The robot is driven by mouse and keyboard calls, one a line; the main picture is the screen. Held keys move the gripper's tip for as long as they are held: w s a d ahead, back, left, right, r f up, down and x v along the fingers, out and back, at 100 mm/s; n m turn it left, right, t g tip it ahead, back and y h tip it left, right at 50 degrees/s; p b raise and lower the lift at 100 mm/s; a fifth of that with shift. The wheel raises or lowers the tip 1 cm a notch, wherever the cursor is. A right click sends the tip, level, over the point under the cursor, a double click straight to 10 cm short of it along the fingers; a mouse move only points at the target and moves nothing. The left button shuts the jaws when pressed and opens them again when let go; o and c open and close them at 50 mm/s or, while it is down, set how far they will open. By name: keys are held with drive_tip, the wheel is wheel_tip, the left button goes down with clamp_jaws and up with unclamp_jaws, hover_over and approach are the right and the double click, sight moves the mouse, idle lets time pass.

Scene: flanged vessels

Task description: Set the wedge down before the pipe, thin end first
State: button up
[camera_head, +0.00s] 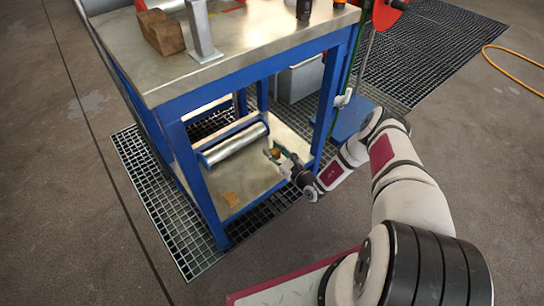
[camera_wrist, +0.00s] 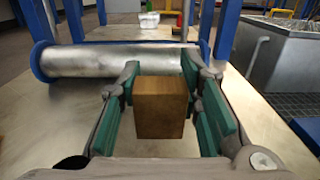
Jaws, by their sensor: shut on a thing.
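The pipe (camera_head: 235,143) is a silver cylinder with blue flanged ends, lying on the lower shelf of the blue-framed bench; it also crosses the wrist view (camera_wrist: 110,61). My gripper (camera_head: 276,154) reaches in over the shelf at the right of the pipe. It is shut on a brown wooden wedge (camera_wrist: 161,108), which sits between the green finger pads in the wrist view. The wedge is on the near side of the pipe, with a gap that I cannot judge. Its thin end and underside are hidden.
The bench top (camera_head: 250,45) is above the shelf and carries a wooden block (camera_head: 160,32) and a metal post (camera_head: 201,30). Blue legs (camera_head: 327,100) bound the shelf opening. A grey box (camera_head: 300,78) stands behind. The shelf (camera_head: 255,178) is bare around the gripper.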

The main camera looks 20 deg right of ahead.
sight(272, 152)
drive_tip(key=shift+w, duration=0.5)
drive_tip(key=f+b, duration=0.2)
drive_tip(key=f, duration=0.1)
drive_tip(key=shift+w, duration=0.3)
drive_tip(key=shift+f+b, duration=0.3)
drive_tip(key=shift+b, duration=0.1)
drive_tip(key=shift+f+b, duration=0.55)
drive_tip(key=shift+b, duration=0.05)
drive_tip(key=o, duration=1.1)
drive_tip(key=shift+o, duration=0.2)
drive_tip(key=shift+f, duration=0.1)
drive_tip(key=shift+r, duration=0.2)
